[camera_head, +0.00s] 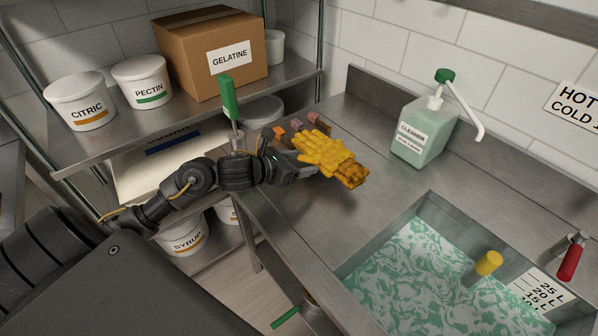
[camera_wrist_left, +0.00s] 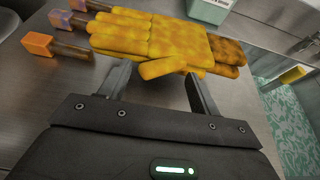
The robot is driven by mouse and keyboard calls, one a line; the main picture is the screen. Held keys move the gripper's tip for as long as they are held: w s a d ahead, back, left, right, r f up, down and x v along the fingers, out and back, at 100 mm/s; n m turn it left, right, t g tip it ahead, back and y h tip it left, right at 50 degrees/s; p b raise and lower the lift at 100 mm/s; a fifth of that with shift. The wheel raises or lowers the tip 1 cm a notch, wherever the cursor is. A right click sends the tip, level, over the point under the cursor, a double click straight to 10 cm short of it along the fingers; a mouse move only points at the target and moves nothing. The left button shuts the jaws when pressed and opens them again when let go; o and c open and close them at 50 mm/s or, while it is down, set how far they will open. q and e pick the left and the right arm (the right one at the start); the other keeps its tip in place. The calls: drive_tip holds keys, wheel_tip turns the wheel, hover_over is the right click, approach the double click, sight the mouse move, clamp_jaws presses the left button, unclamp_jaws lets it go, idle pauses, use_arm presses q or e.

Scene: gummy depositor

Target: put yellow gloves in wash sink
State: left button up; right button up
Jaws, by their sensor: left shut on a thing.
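The yellow gloves (camera_head: 325,156) are held over the steel counter, left of the wash sink. They also show in the left wrist view (camera_wrist_left: 150,45), stacked together and lying across the jaws. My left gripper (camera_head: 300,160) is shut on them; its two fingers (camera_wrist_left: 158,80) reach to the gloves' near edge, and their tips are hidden. The wash sink (camera_head: 388,236) is sunk in the counter at the lower right and holds green and white foamy liquid (camera_head: 420,262). A yellow cylinder (camera_head: 489,263) stands up in the sink. My right gripper is in neither view.
A cleaner pump bottle (camera_head: 424,135) stands behind the sink, with a red-handled valve (camera_head: 572,258) at the right. Several small coloured-handled tools lie behind the gloves, one with an orange end (camera_wrist_left: 40,46). A shelf (camera_head: 130,125) with tubs and a gelatine box (camera_head: 212,55) stands at left.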

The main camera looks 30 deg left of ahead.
use_arm(q)
drive_tip(key=shift+w+a+f, duration=0.15)
drive_tip(key=shift+w+f, duration=0.15)
drive_tip(key=shift+f, duration=0.15)
wheel_tip(320, 180, down, 3)
drive_tip(key=shift+r+p, duration=0.1)
drive_tip(key=shift+p, duration=0.45)
drive_tip(key=shift+f, duration=0.25)
drive_tip(key=shift+f+b, duration=0.1)
drive_tip(key=shift+b, duration=0.25)
drive_tip(key=o, duration=1.4)
